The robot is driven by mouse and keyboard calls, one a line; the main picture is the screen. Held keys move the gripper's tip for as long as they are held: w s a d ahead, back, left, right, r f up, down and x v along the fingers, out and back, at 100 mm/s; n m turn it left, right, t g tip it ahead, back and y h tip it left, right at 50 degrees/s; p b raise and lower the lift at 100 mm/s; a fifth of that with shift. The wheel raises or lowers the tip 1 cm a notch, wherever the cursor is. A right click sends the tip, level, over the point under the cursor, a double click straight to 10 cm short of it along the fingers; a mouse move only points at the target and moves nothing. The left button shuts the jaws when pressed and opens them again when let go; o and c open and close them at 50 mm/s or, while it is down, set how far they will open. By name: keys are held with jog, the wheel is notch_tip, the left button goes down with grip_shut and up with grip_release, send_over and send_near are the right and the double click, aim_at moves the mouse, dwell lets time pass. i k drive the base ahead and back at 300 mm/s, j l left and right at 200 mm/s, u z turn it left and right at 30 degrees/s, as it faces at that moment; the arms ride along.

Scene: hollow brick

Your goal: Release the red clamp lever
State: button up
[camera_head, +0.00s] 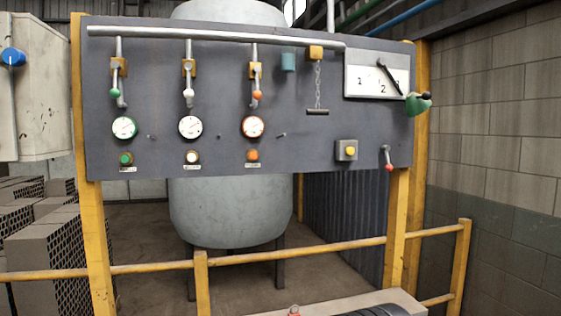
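A small lever with a red knob (389,167) is on the lower right of the dark grey panel (210,100). It hangs down from a small pivot, with its knob at the lower end. I cannot tell from this view whether it clamps anything. A second red-topped item (293,311) shows only in part at the bottom edge, and I cannot tell what it is. No gripper of mine can be made out in this view.
A yellow button box (346,150) is left of the lever. A green-handled lever (418,103) sticks out at the panel's right edge, by a numbered scale (362,80). A yellow railing (150,267) crosses below the panel. Hollow bricks (40,245) are stacked at left.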

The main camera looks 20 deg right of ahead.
aim_at(388, 167)
jog(key=i+z, duration=0.2)
jog(key=z, duration=1.6)
jog(key=i+j+z, duration=0.1)
jog(key=j+z, duration=0.25)
jog(key=i+j+z, duration=0.1)
jog(key=j+z, duration=0.15)
jog(key=z, duration=0.15)
jog(key=j+z, duration=0.3)
jog(key=j, duration=0.45)
jog(key=i+j, duration=0.1)
jog(key=j, duration=0.45)
